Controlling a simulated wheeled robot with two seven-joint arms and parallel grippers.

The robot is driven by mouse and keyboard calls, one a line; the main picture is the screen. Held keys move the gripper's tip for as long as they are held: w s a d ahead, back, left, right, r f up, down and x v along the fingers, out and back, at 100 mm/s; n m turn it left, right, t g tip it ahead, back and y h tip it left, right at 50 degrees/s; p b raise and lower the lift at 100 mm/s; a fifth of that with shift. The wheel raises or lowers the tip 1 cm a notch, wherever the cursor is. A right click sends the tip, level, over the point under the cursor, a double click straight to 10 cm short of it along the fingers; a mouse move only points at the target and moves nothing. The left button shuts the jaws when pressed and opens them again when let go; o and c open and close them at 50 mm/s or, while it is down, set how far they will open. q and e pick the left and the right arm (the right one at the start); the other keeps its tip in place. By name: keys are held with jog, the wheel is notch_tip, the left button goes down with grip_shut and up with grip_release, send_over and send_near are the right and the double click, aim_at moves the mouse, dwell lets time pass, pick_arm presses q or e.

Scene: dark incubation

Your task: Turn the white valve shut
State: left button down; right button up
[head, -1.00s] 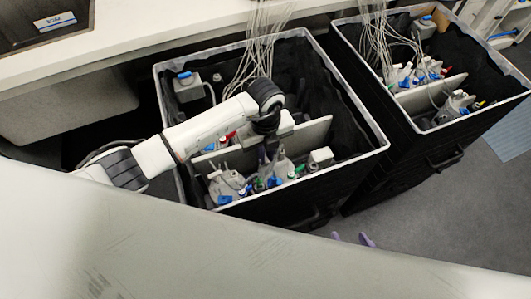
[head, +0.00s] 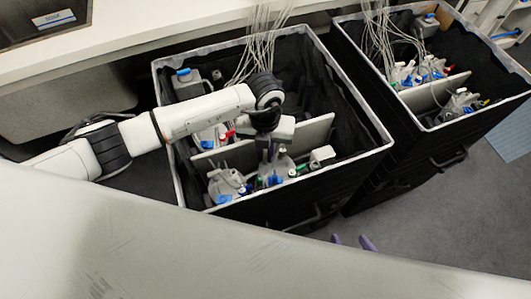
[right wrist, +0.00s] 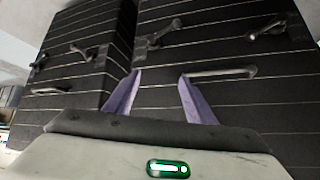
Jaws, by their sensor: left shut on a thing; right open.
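My left gripper (head: 269,150) reaches down into the nearer black bin (head: 385,148), just in front of its grey divider. It is shut at the top of a grey fitting (head: 277,168). The white valve would be between its fingers; the valve handle is hidden by the gripper and too small to make out. Blue and green handles (head: 292,173) sit close beside the fitting. My right gripper (head: 353,242) shows only its purple fingertips low in the head view. In the right wrist view my right gripper (right wrist: 160,88) is open and empty, facing the dark drawer fronts.
A grey divider (head: 315,133) crosses the nearer bin. Another grey fitting with blue handles (head: 226,184) stands left of my gripper. Thin grey tubes (head: 262,45) hang behind. A second bin (head: 520,97) stands at the right. Grey floor (head: 425,215) is open in front.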

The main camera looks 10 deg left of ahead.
pick_arm(q)
jog(key=m+b, duration=0.2)
jog(key=m, duration=0.2)
jog(key=shift+a+f+m, duration=0.1)
jog(key=shift+f+m, duration=0.05)
jog(key=shift+m, duration=0.15)
jog(key=shift+m+b, duration=0.5)
jog(key=shift+b, duration=0.05)
jog(key=shift+m+b, duration=0.55)
jog(key=shift+m, duration=0.35)
jog(key=shift+m+b, duration=0.55)
jog(key=shift+m, duration=0.25)
jog(key=shift+m+b, duration=0.45)
jog(key=shift+m, duration=0.15)
jog(key=shift+m+b, duration=0.35)
jog(key=shift+m, duration=0.25)
pick_arm(e)
jog(key=f, duration=0.1)
jog(key=a+f, duration=0.1)
jog(key=f, duration=0.2)
jog(key=shift+w+a+f, duration=0.3)
jog(key=shift+w+f, duration=0.1)
pick_arm(q)
jog(key=shift+w, duration=0.1)
pick_arm(e)
jog(key=shift+w+r, duration=0.15)
